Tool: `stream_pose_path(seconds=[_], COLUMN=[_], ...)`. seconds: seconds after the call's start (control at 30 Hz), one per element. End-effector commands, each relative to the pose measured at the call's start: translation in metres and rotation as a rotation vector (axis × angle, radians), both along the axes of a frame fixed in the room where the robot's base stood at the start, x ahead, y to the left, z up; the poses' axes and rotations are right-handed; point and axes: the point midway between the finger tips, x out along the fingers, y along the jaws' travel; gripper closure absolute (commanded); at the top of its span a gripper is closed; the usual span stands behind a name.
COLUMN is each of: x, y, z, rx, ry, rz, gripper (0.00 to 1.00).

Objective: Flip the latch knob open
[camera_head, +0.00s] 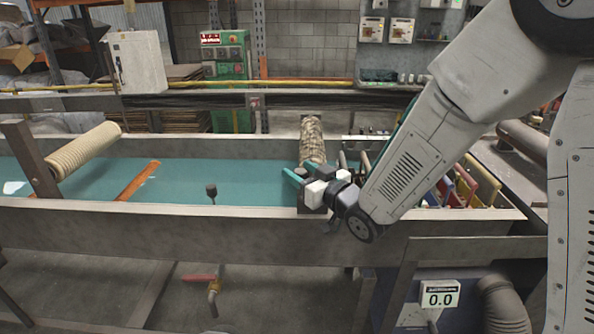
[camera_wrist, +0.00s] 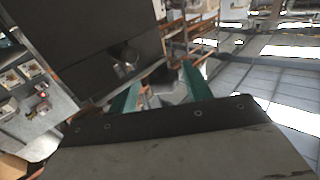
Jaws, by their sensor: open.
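A black knob (camera_head: 211,189) on a thin stem stands upright at the front wall of the long trough; it looks like the latch knob. My gripper (camera_head: 293,174) is to the right of this knob, over the trough, with its green fingers pointing left. The fingers are apart and nothing shows between them; a clear gap separates them from the knob. In the wrist view the two green fingers (camera_wrist: 160,92) also stand apart, and I cannot make out the knob there. A beige mesh tube (camera_head: 312,138) lies across the trough just behind my gripper.
The trough has a teal bed (camera_head: 215,178) and a raised front wall (camera_head: 120,222). A ribbed beige roller (camera_head: 86,150) and an orange bar (camera_head: 138,180) are at left. Colored panels (camera_head: 482,182) stand at right behind my arm. A red-handled valve (camera_head: 205,279) is below the trough.

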Motion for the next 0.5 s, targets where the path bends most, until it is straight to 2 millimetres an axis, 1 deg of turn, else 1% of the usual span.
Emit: stream_pose_path(seconds=[0.17,0.2,0.27,0.3,0.33,0.5], x=[-0.0014,-0.0016,-0.0016,-0.0017,-0.0017,-0.0016], y=[0.0048,0.0051,0.0054,0.0052,0.0052,0.0047], z=[0.0000,0.0001,0.0001,0.0001,0.0001,0.0002], rx=[0.000,0.000,0.000,-0.001,-0.001,-0.001], ry=[0.000,0.000,0.000,-0.001,-0.001,-0.001], rz=[0.006,0.007,0.007,0.007,0.007,0.005], gripper=[0.51,0.62,0.79,0.90,0.95,0.95])
